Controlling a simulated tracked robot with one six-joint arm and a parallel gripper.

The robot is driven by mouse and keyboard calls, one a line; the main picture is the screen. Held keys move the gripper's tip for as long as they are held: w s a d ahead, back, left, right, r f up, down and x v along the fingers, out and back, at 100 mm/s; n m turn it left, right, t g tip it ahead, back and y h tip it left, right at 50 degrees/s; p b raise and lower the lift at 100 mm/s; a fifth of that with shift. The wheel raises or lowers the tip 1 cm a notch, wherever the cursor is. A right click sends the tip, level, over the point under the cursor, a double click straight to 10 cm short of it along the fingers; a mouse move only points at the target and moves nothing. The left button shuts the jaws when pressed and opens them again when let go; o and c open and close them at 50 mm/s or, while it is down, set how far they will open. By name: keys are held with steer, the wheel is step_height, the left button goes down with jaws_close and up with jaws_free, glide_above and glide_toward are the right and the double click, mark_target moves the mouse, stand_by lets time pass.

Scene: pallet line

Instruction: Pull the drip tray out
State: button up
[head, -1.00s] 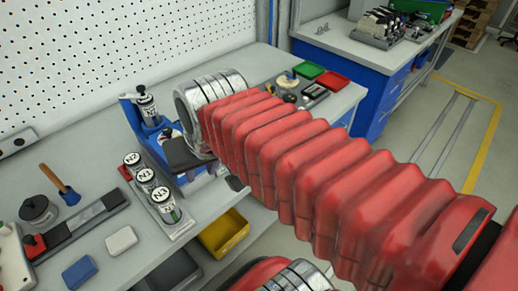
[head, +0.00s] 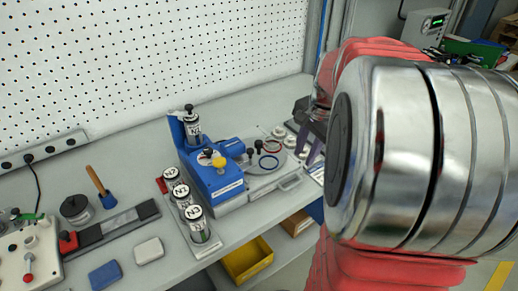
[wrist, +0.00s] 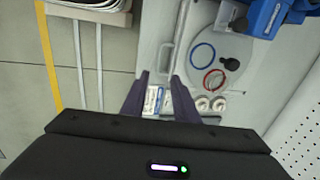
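The blue machine (head: 215,170) stands on the bench with a grey base. A grey tray with a bar handle (head: 290,184), apparently the drip tray, sits at the base's front right under a round plate (head: 262,165). In the wrist view the bar handle (wrist: 164,62) lies just ahead of my fingertips, beside the round plate (wrist: 215,58). My gripper (wrist: 159,78) is open and empty, with its two dark fingers apart. In the head view my gripper (head: 308,140) is at the machine's right, partly hidden by my arm. It appears apart from the handle.
A blue ring (wrist: 203,55) and a red ring (wrist: 213,79) lie on the round plate. Labelled canisters (head: 187,205) stand in a rack left of the machine. White round parts (wrist: 210,103) lie near my right finger. A pegboard (head: 150,60) backs the bench.

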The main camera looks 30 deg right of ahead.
mark_target(294, 184)
steer(key=shift+d+f, duration=0.1)
steer(key=shift+d, duration=0.05)
steer(key=f, duration=0.4)
steer(key=w+f, duration=0.1)
steer(key=f, duration=0.4)
steer(key=w+f, duration=0.1)
steer(key=f, duration=0.3)
steer(key=shift+w+f, duration=0.2)
steer(key=shift+f, duration=0.05)
steer(key=shift+c, duration=0.7)
jaws_close()
stand_by(0.7)
